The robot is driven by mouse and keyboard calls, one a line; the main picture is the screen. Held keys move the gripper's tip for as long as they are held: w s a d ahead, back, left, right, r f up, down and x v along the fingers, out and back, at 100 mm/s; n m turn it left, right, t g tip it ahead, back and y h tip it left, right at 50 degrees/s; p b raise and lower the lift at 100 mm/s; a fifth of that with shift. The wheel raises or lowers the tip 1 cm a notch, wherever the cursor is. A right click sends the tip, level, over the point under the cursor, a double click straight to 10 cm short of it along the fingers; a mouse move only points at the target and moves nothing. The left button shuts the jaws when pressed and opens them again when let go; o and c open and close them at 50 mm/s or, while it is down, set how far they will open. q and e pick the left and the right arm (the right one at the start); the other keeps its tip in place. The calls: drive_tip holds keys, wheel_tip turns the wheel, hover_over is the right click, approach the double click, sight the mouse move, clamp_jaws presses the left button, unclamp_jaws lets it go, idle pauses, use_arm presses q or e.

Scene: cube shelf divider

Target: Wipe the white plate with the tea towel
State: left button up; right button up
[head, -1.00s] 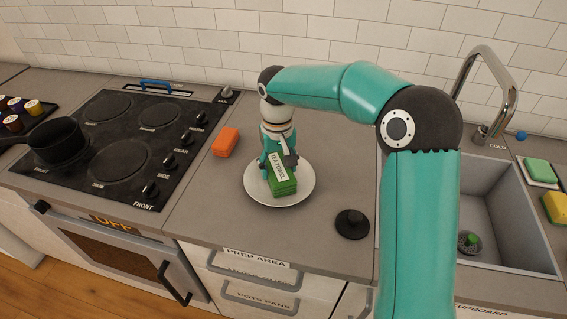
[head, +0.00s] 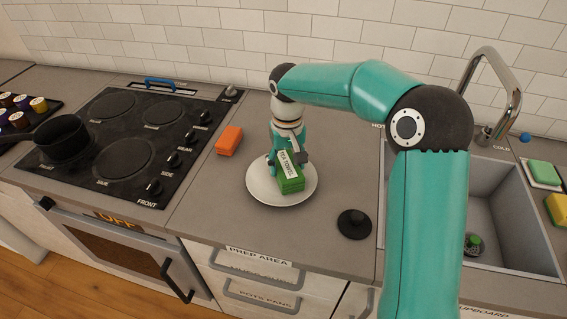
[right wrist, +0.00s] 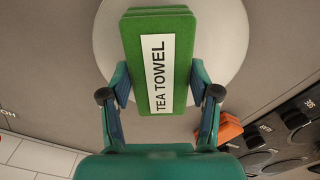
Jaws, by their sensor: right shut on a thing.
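The white plate (head: 262,190) lies on the grey counter in the prep area, right of the hob. The green tea towel (head: 291,183), a block with a white "TEA TOWEL" label, is over the plate, a little right of its middle. My right gripper (head: 287,160) comes down from behind and is shut on the tea towel. In the right wrist view the tea towel (right wrist: 180,70) sits between the two fingers, with the plate (right wrist: 225,45) beneath it. I cannot tell for certain whether towel and plate touch. My left gripper is not in view.
An orange sponge (head: 229,140) lies left of the plate, near the hob (head: 125,150) with a black pan (head: 62,138). A black round stopper (head: 354,223) lies right of the plate. The sink (head: 500,215) is further right, partly behind my right arm.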

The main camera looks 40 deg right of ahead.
drive_tip(key=shift+a, duration=0.15)
drive_tip(key=shift+w+a+f, duration=0.1)
drive_tip(key=shift+w+a, duration=0.1)
drive_tip(key=shift+a, duration=0.3)
drive_tip(key=shift+w+a, duration=0.15)
drive_tip(key=shift+a, duration=0.3)
drive_tip(key=shift+d, duration=0.1)
drive_tip(key=shift+s+d, duration=0.2)
drive_tip(key=shift+d, duration=0.3)
drive_tip(key=shift+s+d, duration=0.15)
drive_tip(key=shift+d, duration=0.35)
drive_tip(key=shift+a, duration=0.15)
drive_tip(key=shift+w+a, duration=0.3)
drive_tip(key=shift+a, duration=0.65)
drive_tip(key=shift+d, duration=0.15)
